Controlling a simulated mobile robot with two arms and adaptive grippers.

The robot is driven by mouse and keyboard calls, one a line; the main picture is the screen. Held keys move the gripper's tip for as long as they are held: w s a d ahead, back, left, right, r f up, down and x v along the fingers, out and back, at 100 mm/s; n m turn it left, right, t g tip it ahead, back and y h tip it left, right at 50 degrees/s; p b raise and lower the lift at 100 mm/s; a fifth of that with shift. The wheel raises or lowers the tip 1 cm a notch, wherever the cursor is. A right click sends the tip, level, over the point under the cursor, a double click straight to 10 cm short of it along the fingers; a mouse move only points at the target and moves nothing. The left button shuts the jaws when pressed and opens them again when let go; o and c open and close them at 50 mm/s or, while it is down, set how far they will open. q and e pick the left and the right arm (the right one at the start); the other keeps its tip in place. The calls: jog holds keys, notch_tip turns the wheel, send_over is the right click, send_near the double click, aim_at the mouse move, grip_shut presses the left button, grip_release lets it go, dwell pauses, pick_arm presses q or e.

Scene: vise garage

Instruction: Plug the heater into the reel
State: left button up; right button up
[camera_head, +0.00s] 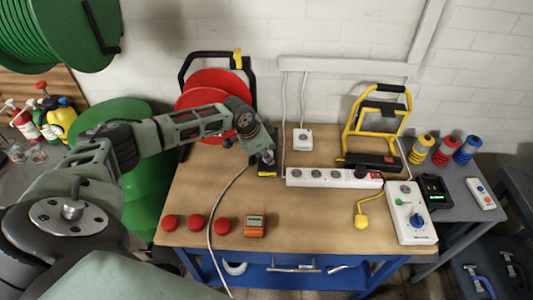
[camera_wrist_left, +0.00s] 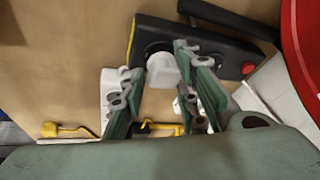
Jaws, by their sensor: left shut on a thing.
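The red reel (camera_head: 213,82) with its black frame stands at the back left of the workbench. Its black socket base (camera_wrist_left: 212,45), with a yellow edge and a red button, lies below my left gripper in the left wrist view. My left gripper (camera_head: 266,154) is shut on a white plug (camera_wrist_left: 162,70), which is at or just over a round socket on that base. I cannot tell whether it is seated. A pale cable (camera_head: 226,184) runs from near the gripper over the bench's front edge. The heater is not identifiable. My right gripper is not in view.
A white power strip (camera_head: 322,178), a yellow plug (camera_head: 361,220), a white socket box (camera_head: 409,212) and a yellow-framed stand (camera_head: 376,125) occupy the right side. Red knobs (camera_head: 196,222) and an orange meter (camera_head: 255,226) lie in front. The bench (camera_head: 300,218) is clear at centre.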

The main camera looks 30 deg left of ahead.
pick_arm(q)
jog(key=shift+p, duration=0.35)
dwell(0.7)
jog(key=shift+f+b, duration=0.4)
jog(key=shift+f, duration=0.15)
dwell(0.4)
jog(key=o, duration=1.1)
jog(key=shift+o, duration=0.2)
jog(key=v, duration=1.2)
jog(key=shift+a, duration=0.1)
